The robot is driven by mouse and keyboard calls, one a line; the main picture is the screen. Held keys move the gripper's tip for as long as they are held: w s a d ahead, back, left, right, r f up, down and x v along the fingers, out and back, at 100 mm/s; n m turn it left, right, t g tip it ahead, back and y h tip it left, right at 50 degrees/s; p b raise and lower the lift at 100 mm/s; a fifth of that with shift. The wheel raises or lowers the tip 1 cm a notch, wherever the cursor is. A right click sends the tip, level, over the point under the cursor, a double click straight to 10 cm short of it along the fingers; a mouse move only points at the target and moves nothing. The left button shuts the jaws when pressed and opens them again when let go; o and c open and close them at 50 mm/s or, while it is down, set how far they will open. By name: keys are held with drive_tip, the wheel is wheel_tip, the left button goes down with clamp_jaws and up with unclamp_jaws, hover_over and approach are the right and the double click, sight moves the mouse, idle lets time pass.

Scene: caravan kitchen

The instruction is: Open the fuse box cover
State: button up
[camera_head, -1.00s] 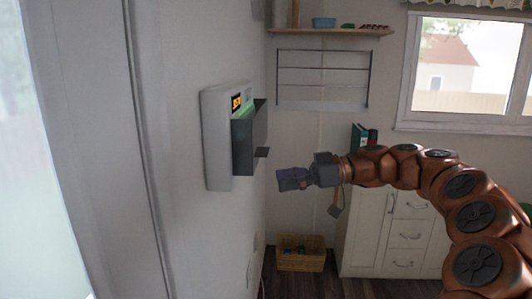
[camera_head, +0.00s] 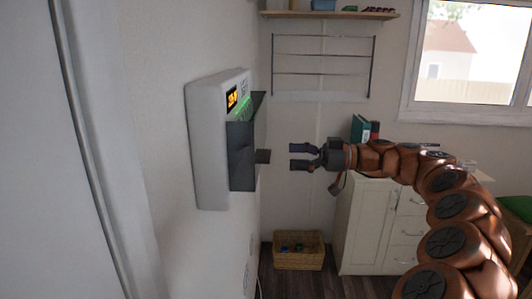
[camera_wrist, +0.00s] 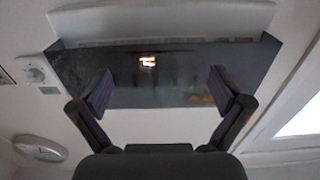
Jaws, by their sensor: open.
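The white fuse box (camera_head: 207,150) is fixed to the wall left of centre in the head view, with a small lit orange display and green strip. In the wrist view the cover (camera_wrist: 165,80) spans the picture beyond my parted fingers (camera_wrist: 161,92). The white box edge (camera_wrist: 165,22) lies above it. The tab cannot be made out there.
A wicker basket (camera_head: 299,251) sits on the floor below. A white cabinet (camera_head: 369,225) with books (camera_head: 362,129) stands behind my arm. A shelf (camera_head: 330,14) and wall rack (camera_head: 320,72) are on the back wall. The space between gripper and cover is clear.

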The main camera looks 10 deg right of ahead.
sight(267, 155)
drive_tip(key=shift+p+x, duration=0.9)
drive_tip(key=shift+x, duration=2.3)
drive_tip(key=c, duration=1.3)
